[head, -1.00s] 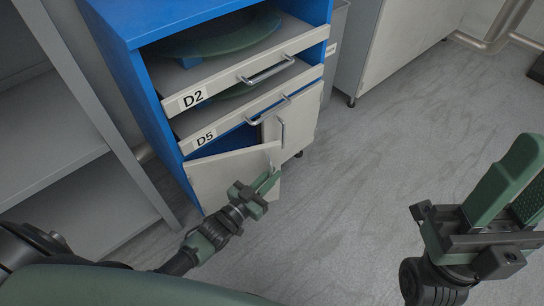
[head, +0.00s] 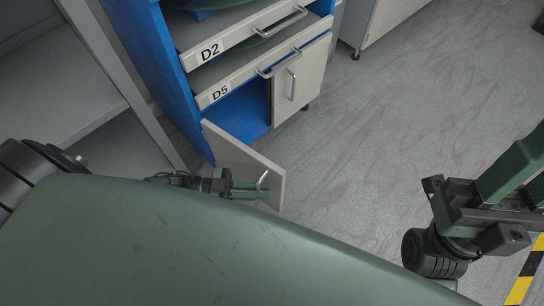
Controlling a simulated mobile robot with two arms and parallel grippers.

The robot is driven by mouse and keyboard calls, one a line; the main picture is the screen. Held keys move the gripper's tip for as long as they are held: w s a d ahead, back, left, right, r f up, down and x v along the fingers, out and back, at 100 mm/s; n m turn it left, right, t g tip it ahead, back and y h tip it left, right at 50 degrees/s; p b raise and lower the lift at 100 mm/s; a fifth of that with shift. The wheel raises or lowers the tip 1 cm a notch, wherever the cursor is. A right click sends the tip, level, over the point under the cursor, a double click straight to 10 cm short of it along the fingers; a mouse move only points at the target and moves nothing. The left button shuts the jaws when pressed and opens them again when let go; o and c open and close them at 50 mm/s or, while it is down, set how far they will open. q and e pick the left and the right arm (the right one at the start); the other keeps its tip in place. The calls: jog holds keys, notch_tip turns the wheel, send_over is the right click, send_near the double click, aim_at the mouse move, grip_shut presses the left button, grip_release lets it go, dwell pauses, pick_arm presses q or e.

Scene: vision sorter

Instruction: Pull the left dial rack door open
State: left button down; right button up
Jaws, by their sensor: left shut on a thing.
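The left door (head: 243,163) of the blue and white cabinet stands swung out from its hinge on the left, partly open. Blue interior shows behind it. My left gripper (head: 256,187) is at the door's free edge, shut on the metal door handle (head: 264,180).
Drawers D2 (head: 240,41) and D5 (head: 240,86) above stick out a little. The right door (head: 312,75) is shut. A grey shelf (head: 60,95) stands close on the left. The floor (head: 400,130) to the right is clear. Yellow-black tape (head: 524,275) lies at bottom right.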

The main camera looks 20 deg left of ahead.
pick_arm(q)
jog(key=s+a+m+g+h+b, duration=0.1)
jog(key=s+a+m+g, duration=0.2)
jog(key=s+a+g, duration=0.3)
jog(key=shift+s+m, duration=0.4)
jog(key=shift+s, duration=1)
jog(key=c, duration=1.8)
grip_release()
jog(key=a, duration=0.8)
jog(key=shift+s, duration=0.2)
jog(key=shift+d, duration=0.1)
